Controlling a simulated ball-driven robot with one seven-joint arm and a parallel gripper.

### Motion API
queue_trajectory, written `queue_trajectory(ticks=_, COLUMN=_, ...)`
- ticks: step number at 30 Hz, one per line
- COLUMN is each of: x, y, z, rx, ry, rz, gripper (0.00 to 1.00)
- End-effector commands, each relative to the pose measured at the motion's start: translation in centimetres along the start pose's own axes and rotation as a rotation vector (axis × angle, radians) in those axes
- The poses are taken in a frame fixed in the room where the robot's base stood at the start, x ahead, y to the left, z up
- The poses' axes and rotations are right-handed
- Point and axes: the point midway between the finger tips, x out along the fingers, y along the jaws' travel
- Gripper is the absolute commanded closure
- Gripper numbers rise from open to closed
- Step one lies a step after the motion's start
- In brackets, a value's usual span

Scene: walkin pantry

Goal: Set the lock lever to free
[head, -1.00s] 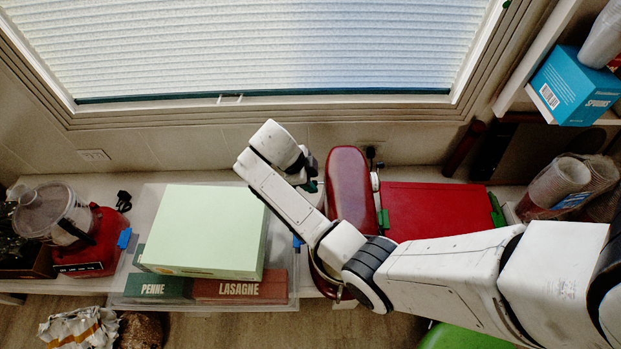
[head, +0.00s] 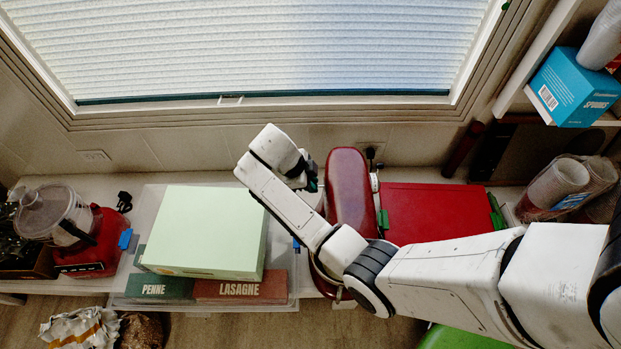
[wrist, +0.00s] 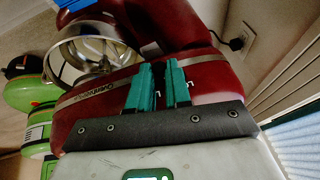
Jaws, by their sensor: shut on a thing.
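The red stand mixer (head: 349,190) stands on the counter below the window, its long rounded head seen from above. In the wrist view the mixer body (wrist: 205,75) fills the middle, with a light trim band along its side and the steel bowl (wrist: 85,48) at left. My gripper (wrist: 163,70) has its two teal fingers close together against the mixer's side, with a narrow gap between them. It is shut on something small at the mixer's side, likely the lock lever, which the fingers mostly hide. In the head view the gripper (head: 312,180) is just left of the mixer head.
A pale green box (head: 215,225) lies on the penne and lasagne boxes left of my arm. A red board-like thing (head: 430,210) is right of the mixer. A food processor (head: 55,217) stands at far left. A black cord and wall outlet (wrist: 248,42) are behind the mixer.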

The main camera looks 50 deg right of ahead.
Motion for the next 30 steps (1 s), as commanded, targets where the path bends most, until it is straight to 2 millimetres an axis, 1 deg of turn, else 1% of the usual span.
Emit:
queue_trajectory(ticks=1, x=-0.4, y=0.7, z=-0.1, rx=-0.006, ry=0.000, rz=0.002, gripper=1.00)
queue_trajectory(ticks=5, x=-0.4, y=1.8, z=-0.3, rx=-0.004, ry=0.001, rz=0.002, gripper=1.00)
queue_trajectory(ticks=13, x=-0.2, y=2.0, z=-0.2, rx=-0.003, ry=0.004, rz=0.006, gripper=1.00)
queue_trajectory(ticks=14, x=-0.2, y=2.0, z=-0.3, rx=-0.003, ry=0.004, rz=0.006, gripper=0.79)
queue_trajectory(ticks=21, x=-0.2, y=1.9, z=-0.2, rx=-0.003, ry=0.002, rz=0.004, gripper=0.56)
queue_trajectory(ticks=27, x=-0.2, y=1.9, z=-0.2, rx=-0.002, ry=0.001, rz=0.002, gripper=0.56)
queue_trajectory(ticks=30, x=-0.6, y=1.8, z=-0.2, rx=-0.001, ry=0.000, rz=0.001, gripper=0.56)
